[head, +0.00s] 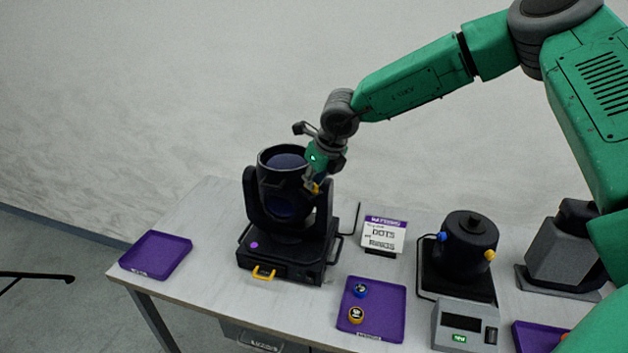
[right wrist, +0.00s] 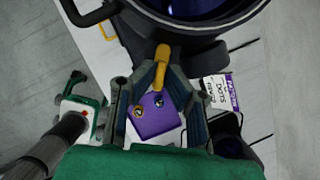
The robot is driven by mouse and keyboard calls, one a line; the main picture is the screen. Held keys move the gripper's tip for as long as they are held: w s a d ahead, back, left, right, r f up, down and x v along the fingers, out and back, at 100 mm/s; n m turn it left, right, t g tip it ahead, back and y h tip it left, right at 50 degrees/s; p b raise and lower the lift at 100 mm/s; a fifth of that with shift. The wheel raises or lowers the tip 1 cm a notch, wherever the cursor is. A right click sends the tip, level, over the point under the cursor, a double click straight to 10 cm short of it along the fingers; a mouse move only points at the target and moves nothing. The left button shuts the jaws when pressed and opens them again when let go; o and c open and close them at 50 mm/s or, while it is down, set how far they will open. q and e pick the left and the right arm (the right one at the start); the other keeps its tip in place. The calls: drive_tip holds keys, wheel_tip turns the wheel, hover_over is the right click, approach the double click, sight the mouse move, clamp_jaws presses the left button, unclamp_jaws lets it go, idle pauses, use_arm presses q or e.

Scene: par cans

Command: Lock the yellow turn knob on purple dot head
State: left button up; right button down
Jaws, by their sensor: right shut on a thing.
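The purple dot head (head: 285,205) is a black moving-head lamp on the table, with a purple dot (head: 254,245) on its base and a yellow handle (head: 264,272) at the front. The yellow turn knob (head: 316,188) is on the right side of its yoke, partly covered by my gripper. My right gripper (head: 312,181) points down at the knob from above right. In the right wrist view, the knob (right wrist: 162,60) stands between the fingertips (right wrist: 161,80), which are shut on it. The knob's exact angle is hard to tell. My left gripper does not show.
A purple tray (head: 388,318) with a blue cap and a yellow cap lies to the right. An empty purple tray (head: 156,255) lies left. A card (head: 385,234) and a second black lamp (head: 468,240) with blue and yellow knobs stand right. A scale (head: 465,325) is in front.

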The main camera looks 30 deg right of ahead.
drive_tip(key=shift+s+f, duration=0.2)
drive_tip(key=shift+f, duration=0.15)
drive_tip(key=c, duration=1.9)
unclamp_jaws()
drive_tip(key=shift+c, duration=0.2)
drive_tip(key=shift+w, duration=0.15)
drive_tip(key=shift+w+d+r, duration=0.1)
drive_tip(key=shift+r, duration=0.25)
drive_tip(key=v, duration=1.1)
drive_tip(key=shift+r, duration=0.1)
